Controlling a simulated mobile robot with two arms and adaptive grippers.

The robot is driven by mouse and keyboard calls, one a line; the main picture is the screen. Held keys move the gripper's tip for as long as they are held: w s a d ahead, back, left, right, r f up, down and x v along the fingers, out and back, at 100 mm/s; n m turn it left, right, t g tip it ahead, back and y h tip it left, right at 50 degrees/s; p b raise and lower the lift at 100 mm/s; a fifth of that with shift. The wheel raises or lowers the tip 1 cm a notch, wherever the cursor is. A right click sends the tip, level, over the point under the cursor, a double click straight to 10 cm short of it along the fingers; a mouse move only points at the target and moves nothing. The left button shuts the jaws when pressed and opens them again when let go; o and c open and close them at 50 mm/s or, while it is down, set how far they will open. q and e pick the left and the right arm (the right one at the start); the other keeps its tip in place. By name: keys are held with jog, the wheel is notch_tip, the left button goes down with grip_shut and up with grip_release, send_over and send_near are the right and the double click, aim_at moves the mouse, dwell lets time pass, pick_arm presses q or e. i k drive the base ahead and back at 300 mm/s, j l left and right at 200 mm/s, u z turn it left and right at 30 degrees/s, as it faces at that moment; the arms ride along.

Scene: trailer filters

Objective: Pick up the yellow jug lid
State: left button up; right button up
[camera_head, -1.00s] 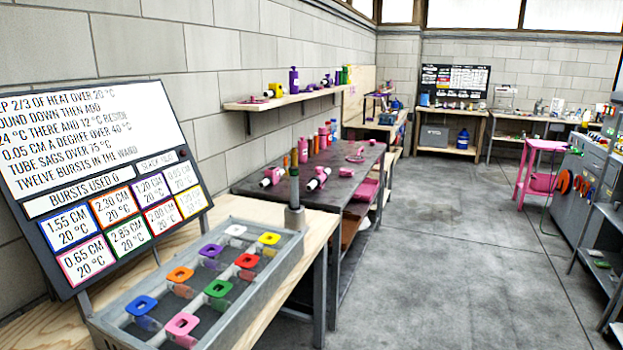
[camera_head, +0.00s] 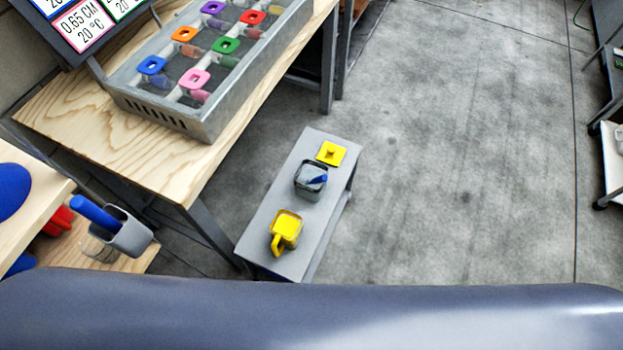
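A flat square yellow jug lid (camera_head: 331,153) with a small raised knob lies at the far end of a narrow grey stand (camera_head: 262,226). A yellow jug (camera_head: 286,229) with a handle stands near the stand's near end. A grey square container (camera_head: 309,184) with something blue in it stands between the jug and the lid. The lid lies apart from the jug, with its top uncovered. Neither of my grippers shows in the head view.
A wooden bench (camera_head: 170,180) with a metal tray (camera_head: 215,120) of coloured square-topped tubes stands left of the stand. A grey cup (camera_head: 134,238) with a blue handle in it is at lower left. Open concrete floor (camera_head: 460,160) lies to the right.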

aim_at(332, 154)
jog(key=k+j+u, duration=0.1)
jog(key=k+u, duration=0.15)
jog(key=l+u, duration=0.4)
jog(key=l, duration=0.15)
jog(key=l+u, duration=0.45)
jog(key=k+l+u, duration=0.2)
jog(key=l+u, duration=0.2)
jog(key=l, duration=0.2)
